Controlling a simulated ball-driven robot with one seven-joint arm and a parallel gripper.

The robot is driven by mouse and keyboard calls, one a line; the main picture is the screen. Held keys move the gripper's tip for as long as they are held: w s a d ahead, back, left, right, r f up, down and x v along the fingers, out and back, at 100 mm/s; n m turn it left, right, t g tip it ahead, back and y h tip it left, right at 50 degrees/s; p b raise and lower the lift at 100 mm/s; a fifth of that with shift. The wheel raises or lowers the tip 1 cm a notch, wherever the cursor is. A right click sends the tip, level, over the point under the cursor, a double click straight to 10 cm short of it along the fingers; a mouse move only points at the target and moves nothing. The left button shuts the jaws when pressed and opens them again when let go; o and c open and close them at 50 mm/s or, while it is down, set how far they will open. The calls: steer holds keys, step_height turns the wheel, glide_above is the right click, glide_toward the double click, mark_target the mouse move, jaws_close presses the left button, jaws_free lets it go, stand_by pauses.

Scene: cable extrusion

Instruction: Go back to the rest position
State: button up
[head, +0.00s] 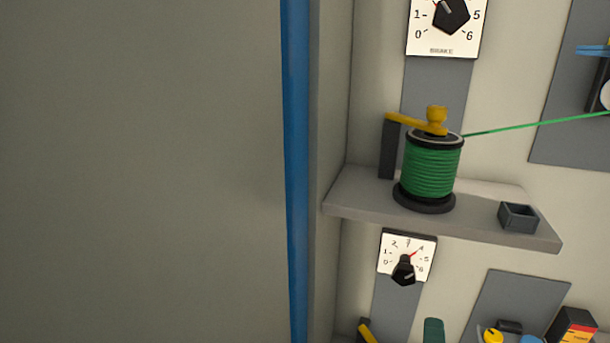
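My gripper and arm do not show in the head view. A spool of green cable (431,171) stands upright on a grey shelf (470,213), with a yellow arm (415,124) and knob over its top. A green cable (540,124) runs from the spool's top to the right, out of the picture. A white dial plate with a black knob (451,14) is above the shelf, partly cut off by the top edge. A second dial with a black knob (404,271) is below the shelf, its red mark near 4.
A large grey surface (140,170) fills the left half, with a blue vertical strip (296,170) at its edge. A small dark open box (518,216) sits on the shelf's right end. A black box with a red and yellow label (573,328) and a yellow knob (492,336) show below.

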steer(key=s+d+f+m+g+y, duration=0.1)
steer(key=s+d+f+m+g, duration=0.4)
steer(key=f, duration=0.3)
steer(key=s+d+f+m+g+y, duration=0.2)
steer(key=s+d+f+m+g, duration=0.15)
steer(key=s+f, duration=0.4)
steer(key=s+a+f+m+g+y, duration=0.2)
steer(key=s+f+m+g+y, duration=0.2)
steer(key=s, duration=0.7)
step_height(320, 180, down, 4)
steer(key=shift+s+f+m, duration=0.2)
steer(key=shift+s+m, duration=0.15)
steer(key=shift+m, duration=0.8)
steer(key=shift+w+g, duration=0.15)
steer(key=shift+g, duration=0.1)
